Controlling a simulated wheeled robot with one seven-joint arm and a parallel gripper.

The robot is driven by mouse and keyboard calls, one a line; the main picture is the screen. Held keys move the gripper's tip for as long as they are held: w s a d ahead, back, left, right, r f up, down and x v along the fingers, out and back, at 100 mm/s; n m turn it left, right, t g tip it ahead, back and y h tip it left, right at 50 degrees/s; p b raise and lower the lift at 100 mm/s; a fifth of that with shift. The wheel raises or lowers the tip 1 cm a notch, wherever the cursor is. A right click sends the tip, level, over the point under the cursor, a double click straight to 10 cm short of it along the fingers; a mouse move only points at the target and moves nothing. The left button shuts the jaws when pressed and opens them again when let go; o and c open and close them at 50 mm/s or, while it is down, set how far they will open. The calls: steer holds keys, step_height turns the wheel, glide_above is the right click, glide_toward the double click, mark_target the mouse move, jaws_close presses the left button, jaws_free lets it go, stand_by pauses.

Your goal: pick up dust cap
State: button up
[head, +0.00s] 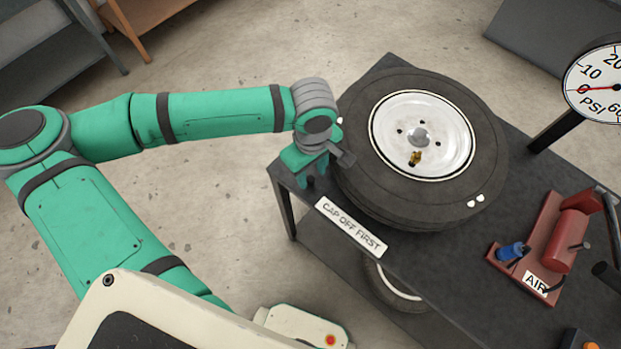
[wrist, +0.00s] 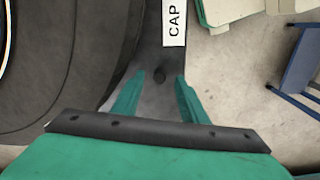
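I cannot tell the height between fingertips and cap. In the head view my gripper (head: 307,168) points down at the table's left corner, beside the tire. There the cap cannot be clearly told from the gripper. The brass valve stem (head: 415,157) stands bare on the white wheel rim.
The tire (head: 360,190) lies flat close to my gripper's right. A "CAP OFF FIRST" label (head: 351,228) runs along the table's front edge. A red air pump (head: 566,240) with a blue part and a pressure gauge (head: 596,85) stand to the right.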

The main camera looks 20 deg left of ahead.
mark_target(310, 180)
steer(key=shift+a+f, duration=0.15)
steer(key=shift+f, duration=1.2)
steer(key=shift+w, duration=0.1)
jaws_close()
